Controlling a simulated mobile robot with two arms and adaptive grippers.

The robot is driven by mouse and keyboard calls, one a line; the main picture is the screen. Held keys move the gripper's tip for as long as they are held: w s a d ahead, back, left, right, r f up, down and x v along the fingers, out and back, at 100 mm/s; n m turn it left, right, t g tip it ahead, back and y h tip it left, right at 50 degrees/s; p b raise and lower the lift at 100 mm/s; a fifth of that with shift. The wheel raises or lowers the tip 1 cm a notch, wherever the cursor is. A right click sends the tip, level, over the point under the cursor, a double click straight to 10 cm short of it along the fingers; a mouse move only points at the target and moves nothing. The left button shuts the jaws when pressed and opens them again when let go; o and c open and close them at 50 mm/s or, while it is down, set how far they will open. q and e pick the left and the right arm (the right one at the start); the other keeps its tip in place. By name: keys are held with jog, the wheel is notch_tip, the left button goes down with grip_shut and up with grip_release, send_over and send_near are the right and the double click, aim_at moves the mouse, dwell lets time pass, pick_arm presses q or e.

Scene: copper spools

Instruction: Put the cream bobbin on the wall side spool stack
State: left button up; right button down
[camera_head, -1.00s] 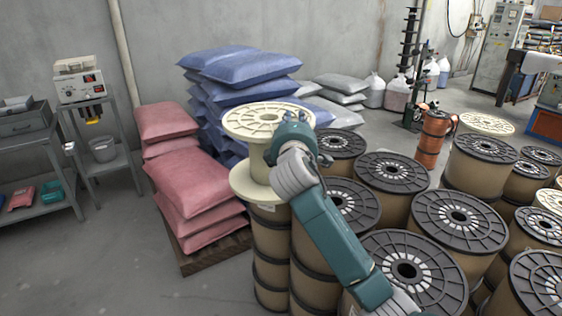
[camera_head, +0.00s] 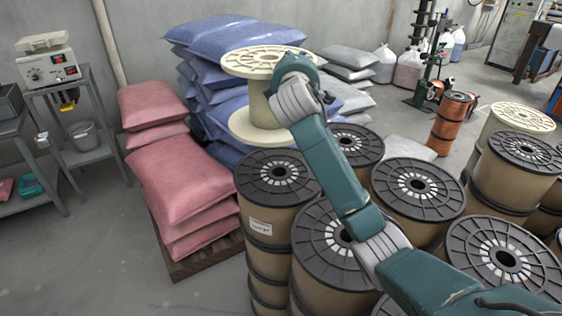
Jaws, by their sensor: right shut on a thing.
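The cream bobbin (camera_head: 262,128) is upright, with a wide pale flange at top and bottom. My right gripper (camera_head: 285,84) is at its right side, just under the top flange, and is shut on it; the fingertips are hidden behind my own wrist. The bobbin shows above the far edge of the leftmost spool stack (camera_head: 268,226), tan spools with a black slotted top flange and a white label. That stack's top is bare. I cannot tell for sure whether this is the wall side stack. A gap shows the bobbin apart from it. My left gripper is out of view.
More black-topped spools (camera_head: 418,187) crowd the right and front. A cream-topped spool (camera_head: 522,118) and an orange spool (camera_head: 452,122) stand farther right. Blue sacks (camera_head: 225,45) are behind the bobbin; pink sacks (camera_head: 180,185) on a pallet stand left. Floor at lower left is clear.

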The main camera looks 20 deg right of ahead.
notch_tip(320, 180, down, 15)
jog(key=shift+r+p, duration=0.1)
jog(key=shift+p, duration=0.95)
jog(key=shift+f, duration=2.35)
jog(key=c, duration=2)
grip_release()
jog(key=shift+f, duration=0.25)
jog(key=o, duration=0.4)
jog(key=shift+s, duration=0.1)
jog(key=shift+r, duration=0.1)
